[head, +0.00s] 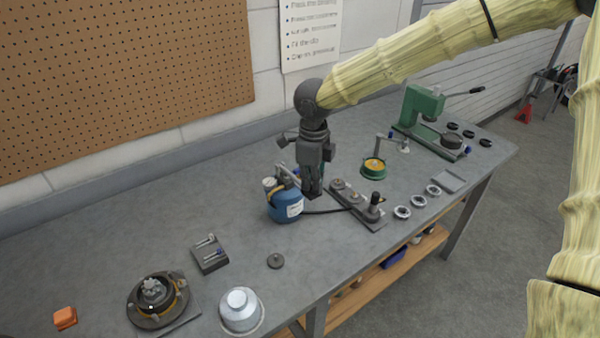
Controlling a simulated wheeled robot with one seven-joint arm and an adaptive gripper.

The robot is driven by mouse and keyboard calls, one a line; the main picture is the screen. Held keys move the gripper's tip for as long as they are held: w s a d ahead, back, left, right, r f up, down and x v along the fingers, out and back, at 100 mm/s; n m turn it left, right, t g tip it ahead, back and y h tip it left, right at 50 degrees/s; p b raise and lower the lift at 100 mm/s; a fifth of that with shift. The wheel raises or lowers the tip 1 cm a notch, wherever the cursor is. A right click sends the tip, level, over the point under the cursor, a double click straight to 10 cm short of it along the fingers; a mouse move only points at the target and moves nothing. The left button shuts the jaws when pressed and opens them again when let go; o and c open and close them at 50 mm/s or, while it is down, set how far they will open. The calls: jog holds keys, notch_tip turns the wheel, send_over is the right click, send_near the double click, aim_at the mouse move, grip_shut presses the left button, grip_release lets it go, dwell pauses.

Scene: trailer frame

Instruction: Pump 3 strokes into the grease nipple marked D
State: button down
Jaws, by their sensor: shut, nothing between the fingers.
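My gripper (313,193) is shut and empty, pointing down above the bench beside the blue grease pump. The blue pump (286,208) stands upright with a small round gauge (269,184) and a pale label. My gripper overlaps its right side in the picture; I cannot tell whether they touch. A black hose (328,212) runs from the pump side toward a long grey bar (357,208). The bar carries several round fittings, with a taller dark one (374,206) at its near end. No letter D is readable, and the pump's lever is partly hidden.
On the grey bench (130,235) stand a green press (420,108), a green-and-yellow tin (374,168), several metal rings (418,201), a silver dome (240,310), a dark hub (158,298), a small tool block (210,253) and an orange block (65,317). The back left is clear.

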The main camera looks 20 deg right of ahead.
jog(key=shift+f, duration=0.1)
jog(key=shift+s+f, duration=0.1)
jog(key=shift+f, duration=1.45)
jog(key=shift+r, duration=0.1)
